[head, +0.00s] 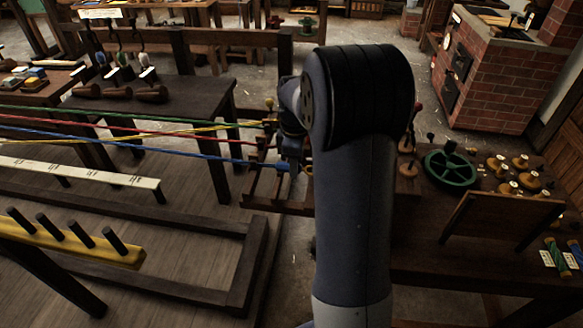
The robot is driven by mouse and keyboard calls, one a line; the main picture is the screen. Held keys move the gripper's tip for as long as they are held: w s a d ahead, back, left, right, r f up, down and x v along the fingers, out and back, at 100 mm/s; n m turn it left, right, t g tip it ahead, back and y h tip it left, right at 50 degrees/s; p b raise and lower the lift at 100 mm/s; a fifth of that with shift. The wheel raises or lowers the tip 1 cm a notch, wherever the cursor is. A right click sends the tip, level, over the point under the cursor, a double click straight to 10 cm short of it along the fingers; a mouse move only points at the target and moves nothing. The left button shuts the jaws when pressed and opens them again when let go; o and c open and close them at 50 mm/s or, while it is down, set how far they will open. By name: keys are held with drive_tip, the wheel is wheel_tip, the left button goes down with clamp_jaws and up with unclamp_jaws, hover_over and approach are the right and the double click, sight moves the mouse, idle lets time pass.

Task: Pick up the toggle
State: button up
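I cannot make out for certain which thing is the toggle; my arm hides part of the middle of the view. My gripper (291,150) points down beyond my arm, beside the wooden frame (262,188) where the stretched ropes end. Its fingertips are too small and dark to tell whether they are open or holding anything. A blue rope (190,156), a red rope (130,129), a green rope (170,122) and a yellow rope (200,130) run from the left to that frame.
A right-hand bench bears a green wheel (450,168), several wooden spools (530,180) and an upright board (500,220). A dark table (190,100) with wooden tools stands left. A yellow rack with pegs (75,245) is front left. A brick stove (500,85) stands behind right.

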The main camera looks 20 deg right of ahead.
drive_tip(key=c, duration=0.5)
drive_tip(key=shift+o, duration=0.2)
drive_tip(key=shift+r, duration=0.1)
wheel_tip(320, 180, up, 10)
idle(0.7)
